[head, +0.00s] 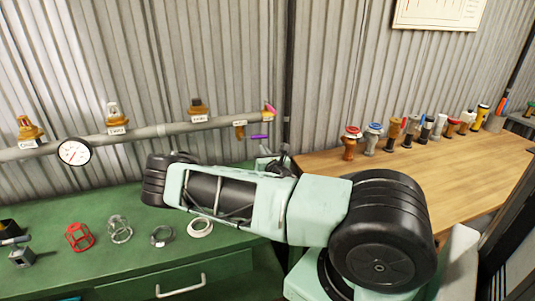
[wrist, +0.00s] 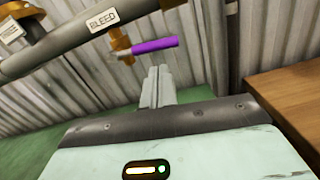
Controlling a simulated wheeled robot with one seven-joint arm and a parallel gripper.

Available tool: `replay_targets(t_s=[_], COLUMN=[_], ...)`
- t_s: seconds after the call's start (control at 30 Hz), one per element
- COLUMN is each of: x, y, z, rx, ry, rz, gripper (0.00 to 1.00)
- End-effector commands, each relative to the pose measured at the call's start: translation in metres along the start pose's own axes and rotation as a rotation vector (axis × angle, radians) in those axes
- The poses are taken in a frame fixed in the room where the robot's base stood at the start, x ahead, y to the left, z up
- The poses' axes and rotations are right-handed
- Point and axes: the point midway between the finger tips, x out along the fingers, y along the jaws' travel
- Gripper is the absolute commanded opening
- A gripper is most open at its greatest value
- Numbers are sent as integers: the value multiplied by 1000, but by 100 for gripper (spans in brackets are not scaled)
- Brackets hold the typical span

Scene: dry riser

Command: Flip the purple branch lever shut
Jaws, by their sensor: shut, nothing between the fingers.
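The purple branch lever (head: 259,137) sticks out to the right from a small brass branch valve (head: 239,129) under the right end of the grey pipe. In the wrist view the purple lever (wrist: 155,46) lies nearly level, with its brass body (wrist: 121,43) at its left end, below the BLEED label (wrist: 103,21). My gripper (wrist: 159,70) is shut and empty. Its fingertips show just below the lever's right half in the wrist view; I cannot tell whether they touch it. In the head view my arm hides most of the gripper.
The pipe (head: 160,131) carries several other labelled valves and a round gauge (head: 74,152). A pink-handled part (head: 270,110) sits at its right end. A green bench (head: 120,255) with loose fittings stands below. A wooden bench (head: 430,180) with several valves is at right.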

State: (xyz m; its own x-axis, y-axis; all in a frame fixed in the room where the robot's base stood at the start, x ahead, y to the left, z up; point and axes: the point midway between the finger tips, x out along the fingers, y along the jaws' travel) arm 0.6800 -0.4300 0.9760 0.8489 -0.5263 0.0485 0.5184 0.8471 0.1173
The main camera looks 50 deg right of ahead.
Motion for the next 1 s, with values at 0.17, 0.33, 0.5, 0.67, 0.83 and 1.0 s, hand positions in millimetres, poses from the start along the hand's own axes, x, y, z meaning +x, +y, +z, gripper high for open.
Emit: replay_targets(t_s=[0.17, 0.33, 0.5, 0.67, 0.83, 1.0], x=[23, 31, 31, 31, 33, 34], y=[0, 0, 0, 0, -1, -2], z=[2, 1, 0, 0, 8, 16], rx=[2, 0, 0, -4, -79, -142], ry=[-2, 0, 0, 0, -1, -3], rz=[0, 0, 0, 0, 4, 7], gripper=[0, 0, 0, 0, 0, 0])
